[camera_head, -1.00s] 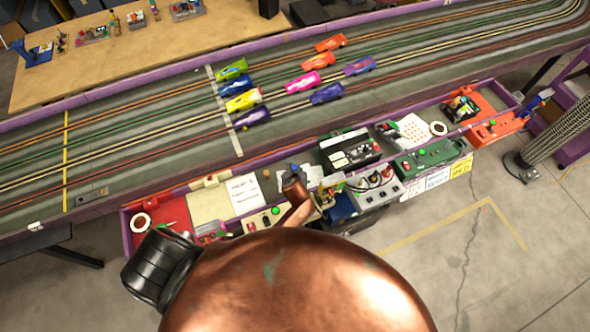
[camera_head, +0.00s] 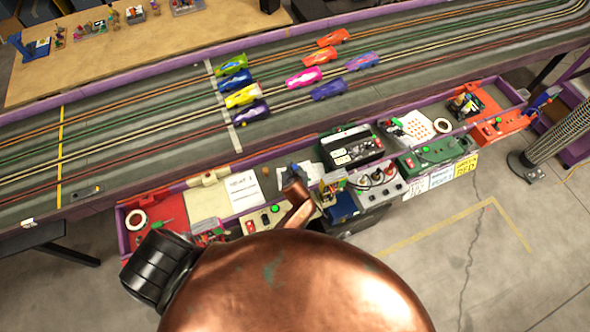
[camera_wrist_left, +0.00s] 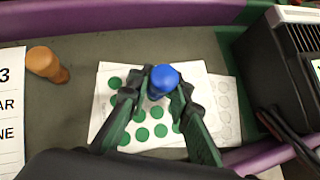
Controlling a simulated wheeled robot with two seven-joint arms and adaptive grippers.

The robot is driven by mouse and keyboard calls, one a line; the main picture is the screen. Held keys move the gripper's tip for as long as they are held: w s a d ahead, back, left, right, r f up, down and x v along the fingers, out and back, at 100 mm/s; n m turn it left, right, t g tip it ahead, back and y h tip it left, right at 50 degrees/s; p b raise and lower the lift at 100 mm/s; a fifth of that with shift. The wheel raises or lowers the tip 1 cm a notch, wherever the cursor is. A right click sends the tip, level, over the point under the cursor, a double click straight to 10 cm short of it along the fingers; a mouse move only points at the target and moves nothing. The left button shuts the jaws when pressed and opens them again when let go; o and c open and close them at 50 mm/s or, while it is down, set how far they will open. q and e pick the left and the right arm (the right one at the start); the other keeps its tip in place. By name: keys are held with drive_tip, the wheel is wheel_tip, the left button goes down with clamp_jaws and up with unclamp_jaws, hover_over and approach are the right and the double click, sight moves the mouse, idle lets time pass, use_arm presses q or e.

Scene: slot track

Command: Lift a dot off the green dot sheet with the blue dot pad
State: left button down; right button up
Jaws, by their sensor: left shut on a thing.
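In the left wrist view, my left gripper (camera_wrist_left: 160,98) is shut on the blue dot pad (camera_wrist_left: 163,80), which stands upright between the fingers. The pad is over the white sheet with green dots (camera_wrist_left: 104,92), near its middle. I cannot tell whether its lower end touches the sheet, because the fingers hide it. Several green dots show around the fingers. In the head view my left gripper (camera_head: 297,171) is small and partly behind my copper-coloured arm, and the pad is not clear there. My right gripper is not in view.
A second sheet with pale dots (camera_wrist_left: 229,108) lies to the right. A black box (camera_wrist_left: 280,60) stands further right. Purple tray walls (camera_wrist_left: 120,14) bound the area. Toy cars (camera_head: 304,77) stand on the track behind.

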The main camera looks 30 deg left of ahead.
use_arm(q)
drive_tip(key=shift+f, duration=0.25)
idle(0.4)
drive_tip(key=shift+f, duration=0.3)
idle(0.3)
idle(0.6)
drive_tip(key=shift+s+f, duration=0.1)
drive_tip(key=shift+f, duration=0.1)
idle(1.4)
wheel_tip(320, 180, up, 4)
drive_tip(key=p, duration=0.4)
drive_tip(key=shift+f, duration=0.25)
wheel_tip(320, 180, up, 4)
drive_tip(key=p, duration=0.5)
drive_tip(key=shift+f, duration=0.1)
